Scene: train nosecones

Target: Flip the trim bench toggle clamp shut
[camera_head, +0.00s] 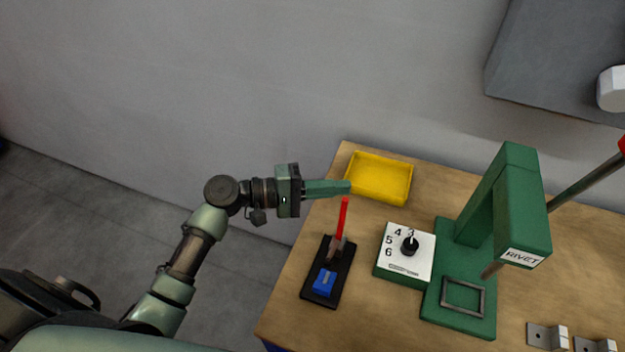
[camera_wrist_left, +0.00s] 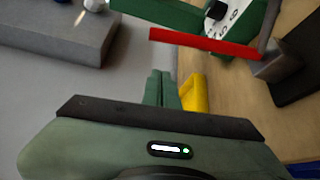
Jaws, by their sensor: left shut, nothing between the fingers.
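The toggle clamp (camera_head: 335,249) sits on a black base plate near the bench's left edge. Its red handle (camera_head: 343,217) stands nearly upright, and a blue block (camera_head: 324,281) lies at the front of the base. In the left wrist view the red handle (camera_wrist_left: 203,45) runs across the upper part of the picture, beyond the fingers. My left gripper (camera_head: 349,187) is shut and empty, its fingers pointing right, close to the top of the handle. I cannot tell whether they touch. The fingers also show in the left wrist view (camera_wrist_left: 161,88). My right gripper is not in view.
A yellow tray (camera_head: 380,199) stands behind the clamp. A numbered dial box (camera_head: 418,243) and a green rivet press (camera_head: 526,201) stand to its right. Metal brackets (camera_head: 546,336) lie at the front right. The wooden bench (camera_head: 291,303) is bare left of the clamp.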

